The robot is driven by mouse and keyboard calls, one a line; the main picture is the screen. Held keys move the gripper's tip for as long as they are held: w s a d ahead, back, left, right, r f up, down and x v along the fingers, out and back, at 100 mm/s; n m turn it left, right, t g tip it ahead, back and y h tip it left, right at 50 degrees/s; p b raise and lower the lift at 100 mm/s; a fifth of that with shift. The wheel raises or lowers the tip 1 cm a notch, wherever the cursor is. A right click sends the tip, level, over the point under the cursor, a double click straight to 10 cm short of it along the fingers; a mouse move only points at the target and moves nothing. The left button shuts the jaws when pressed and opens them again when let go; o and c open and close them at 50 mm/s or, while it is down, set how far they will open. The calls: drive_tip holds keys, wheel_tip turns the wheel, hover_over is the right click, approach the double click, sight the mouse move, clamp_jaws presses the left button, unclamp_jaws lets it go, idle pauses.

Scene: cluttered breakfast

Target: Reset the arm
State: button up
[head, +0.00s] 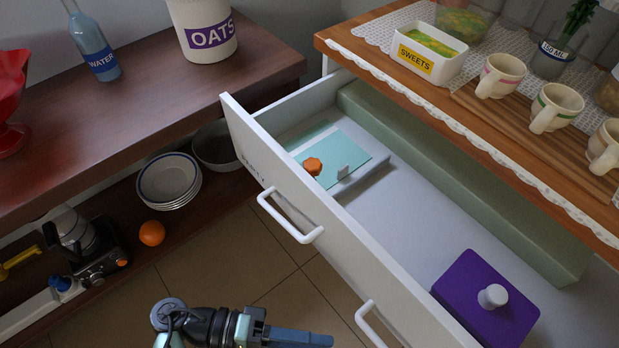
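My arm reaches in at the bottom of the head view. My gripper (300,338) points to the right, low in front of the open drawer (345,262). It is apart from the drawer's white handles. Only a blue-grey finger part shows at the bottom edge, so I cannot tell whether it is open or shut. I see nothing held in the part that shows.
The drawer holds a light teal box (345,152) with an orange knob and a purple lidded box (470,290). Cups (500,75) and a sweets tub (430,50) stand on the right counter. An orange (151,233) lies on the low left shelf. Tiled floor is free between.

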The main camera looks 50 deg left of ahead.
drive_tip(key=shift+s+a, duration=0.2)
drive_tip(key=shift+a, duration=0.05)
idle(0.4)
